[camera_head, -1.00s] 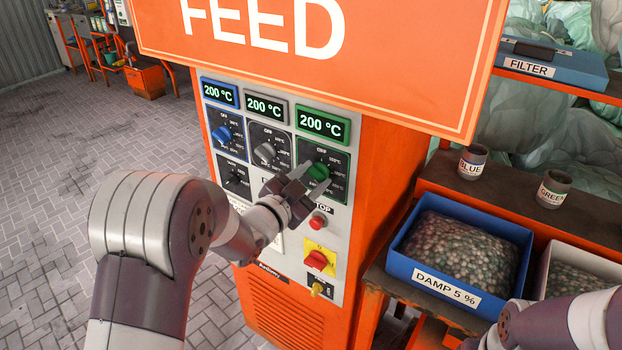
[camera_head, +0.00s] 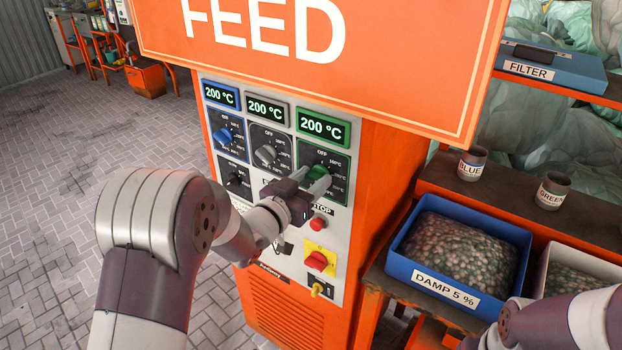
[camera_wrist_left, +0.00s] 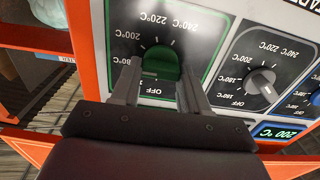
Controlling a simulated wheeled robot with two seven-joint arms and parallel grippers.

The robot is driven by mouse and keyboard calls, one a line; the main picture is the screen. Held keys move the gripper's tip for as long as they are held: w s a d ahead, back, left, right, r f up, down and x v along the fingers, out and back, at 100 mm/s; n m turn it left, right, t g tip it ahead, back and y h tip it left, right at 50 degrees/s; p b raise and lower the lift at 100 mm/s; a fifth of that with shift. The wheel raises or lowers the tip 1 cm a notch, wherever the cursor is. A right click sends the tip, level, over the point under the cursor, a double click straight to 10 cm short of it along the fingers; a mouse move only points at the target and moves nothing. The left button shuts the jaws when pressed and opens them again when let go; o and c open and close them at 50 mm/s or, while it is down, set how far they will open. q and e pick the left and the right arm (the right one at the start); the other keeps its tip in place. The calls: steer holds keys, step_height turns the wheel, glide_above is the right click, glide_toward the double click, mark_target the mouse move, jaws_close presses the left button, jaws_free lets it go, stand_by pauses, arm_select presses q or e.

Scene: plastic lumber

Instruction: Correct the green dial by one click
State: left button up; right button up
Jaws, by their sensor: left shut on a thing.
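The green dial (camera_head: 318,171) is on the control panel's right column, under a green-framed display (camera_head: 323,127) reading 200 °C. In the left wrist view the dial (camera_wrist_left: 161,62) appears upside down, with temperature marks and OFF around it. My left gripper (camera_head: 311,180) is at the dial, its fingers on either side of the knob and shut on it. The left wrist view shows the two fingers (camera_wrist_left: 159,72) flanking the knob. The dial's exact pointer setting is hard to read. Part of my right arm shows at lower right; its gripper is out of view.
A grey dial (camera_head: 265,154) and a blue dial (camera_head: 223,136) sit to the left, their displays also reading 200 °C. A red stop button (camera_head: 318,223) and a red-yellow switch (camera_head: 318,261) lie below. The orange FEED sign (camera_head: 310,50) overhangs the panel. A blue bin (camera_head: 480,228) stands right.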

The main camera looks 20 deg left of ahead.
arm_select(q)
steer(key=shift+n, duration=0.8)
steer(key=o, duration=1.1)
steer(key=shift+c, duration=0.2)
steer(key=b+v, duration=0.1)
steer(key=v, duration=1.1)
steer(key=shift+s, duration=0.3)
steer(key=shift+a+r, duration=0.1)
steer(key=shift+a, duration=0.05)
